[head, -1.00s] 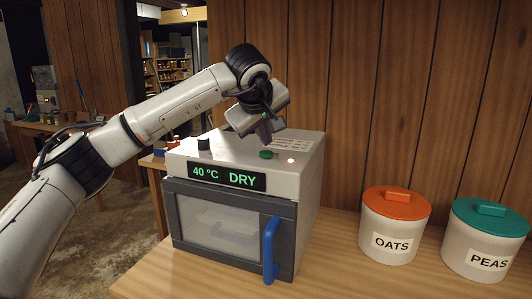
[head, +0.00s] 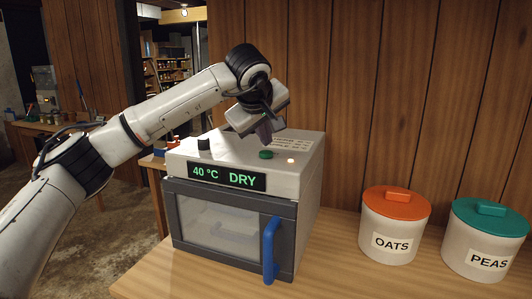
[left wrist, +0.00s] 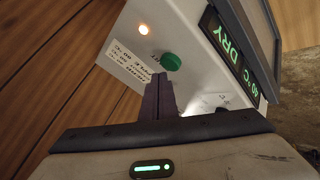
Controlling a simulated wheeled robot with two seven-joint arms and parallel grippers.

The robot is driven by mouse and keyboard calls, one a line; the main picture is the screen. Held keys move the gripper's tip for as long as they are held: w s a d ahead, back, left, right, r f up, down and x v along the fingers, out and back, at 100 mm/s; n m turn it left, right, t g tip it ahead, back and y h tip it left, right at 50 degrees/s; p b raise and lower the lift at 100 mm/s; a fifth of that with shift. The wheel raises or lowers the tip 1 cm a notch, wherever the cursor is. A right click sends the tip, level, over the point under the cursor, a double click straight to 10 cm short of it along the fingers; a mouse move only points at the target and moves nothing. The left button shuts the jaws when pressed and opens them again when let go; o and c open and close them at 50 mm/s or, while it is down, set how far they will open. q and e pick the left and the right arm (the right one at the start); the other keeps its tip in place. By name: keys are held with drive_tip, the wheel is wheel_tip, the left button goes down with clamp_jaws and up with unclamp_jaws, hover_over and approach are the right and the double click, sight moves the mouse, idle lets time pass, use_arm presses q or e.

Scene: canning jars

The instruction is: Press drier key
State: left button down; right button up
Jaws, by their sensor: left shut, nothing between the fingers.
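The drier (head: 240,215) is a pale box with a dark front door, standing on the wooden table. Its display (head: 228,177) reads 40 °C DRY in green. A green round key (head: 266,154) sits on its top, beside a lit lamp (head: 291,160). My left gripper (head: 267,138) is shut and empty, pointing down just above and behind the green key. In the left wrist view the fingertips (left wrist: 160,80) are close to the green key (left wrist: 171,62), and I cannot tell whether they touch it. My right gripper is not in view.
A black knob (head: 204,144) stands on the drier's top left. A blue handle (head: 270,250) sticks out from the door. OATS (head: 392,225) and PEAS (head: 485,238) canisters stand to the right. A wood-panelled wall (head: 400,90) rises behind. The table front is clear.

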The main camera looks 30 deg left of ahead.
sight(265, 154)
use_arm(q)
drive_tip(key=shift+f, duration=0.15)
drive_tip(key=shift+f, duration=0.3)
drive_tip(key=shift+f, duration=0.45)
idle(0.7)
drive_tip(key=shift+r, duration=0.1)
drive_tip(key=shift+r+p, duration=0.65)
drive_tip(key=shift+r, duration=0.1)
wheel_tip(265, 154, up, 5)
drive_tip(key=p, duration=0.4)
drive_tip(key=shift+p, duration=0.35)
idle(0.4)
